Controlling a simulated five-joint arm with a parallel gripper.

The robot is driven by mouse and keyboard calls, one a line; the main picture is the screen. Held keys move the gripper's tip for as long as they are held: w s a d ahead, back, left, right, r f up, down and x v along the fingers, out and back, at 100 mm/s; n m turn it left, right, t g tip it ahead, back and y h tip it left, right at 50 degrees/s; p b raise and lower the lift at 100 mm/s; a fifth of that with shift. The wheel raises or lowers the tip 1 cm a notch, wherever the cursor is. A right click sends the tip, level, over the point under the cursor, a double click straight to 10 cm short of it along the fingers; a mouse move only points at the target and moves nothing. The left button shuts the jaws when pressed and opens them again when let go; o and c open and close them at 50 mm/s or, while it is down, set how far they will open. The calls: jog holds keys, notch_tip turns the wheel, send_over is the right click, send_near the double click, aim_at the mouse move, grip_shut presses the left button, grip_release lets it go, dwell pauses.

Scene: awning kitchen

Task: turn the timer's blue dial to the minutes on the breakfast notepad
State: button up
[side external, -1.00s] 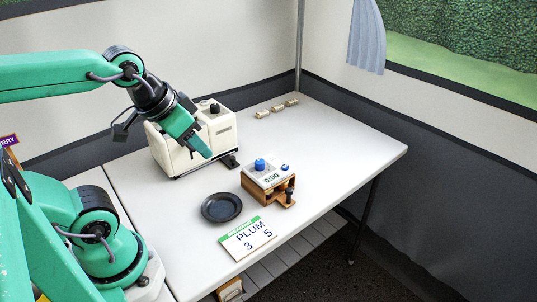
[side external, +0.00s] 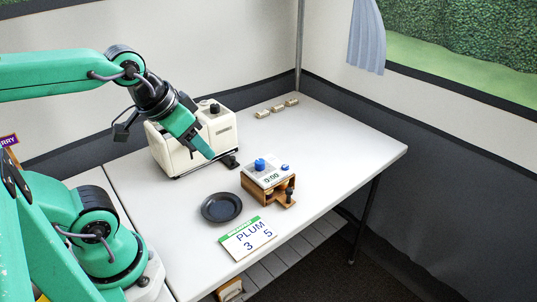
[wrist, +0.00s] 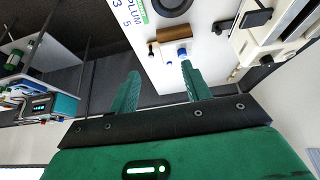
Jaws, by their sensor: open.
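The timer (side external: 270,173) sits on a small wooden stand (side external: 256,190) on the white table. Its display reads 0:00. The large blue dial (side external: 260,164) is on its top, with a smaller blue knob (side external: 285,168) to the right. The dial also shows in the wrist view (wrist: 182,51). The breakfast notepad (side external: 247,238) lies in front of the stand; it has a green header and reads PLUM, 3 and 5. My gripper (side external: 209,154) is above the table, left of the timer and apart from it. In the wrist view its jaws (wrist: 160,70) are open and empty.
A cream toaster (side external: 222,131) stands behind my gripper, with a dark lever at its side. A dark round plate (side external: 222,207) lies left of the stand. Several small beige pieces (side external: 277,108) lie at the back. The table's right part is clear.

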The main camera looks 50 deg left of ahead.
jog(key=w+n, duration=0.2)
jog(key=n+g, duration=0.6)
jog(key=n, duration=1.9)
send_over(260, 161)
notch_tip(260, 161, down, 9)
jog(key=shift+r, duration=0.1)
jog(key=shift+f, duration=3.95)
jog(key=shift+c, duration=0.5)
jog(key=c, duration=0.9)
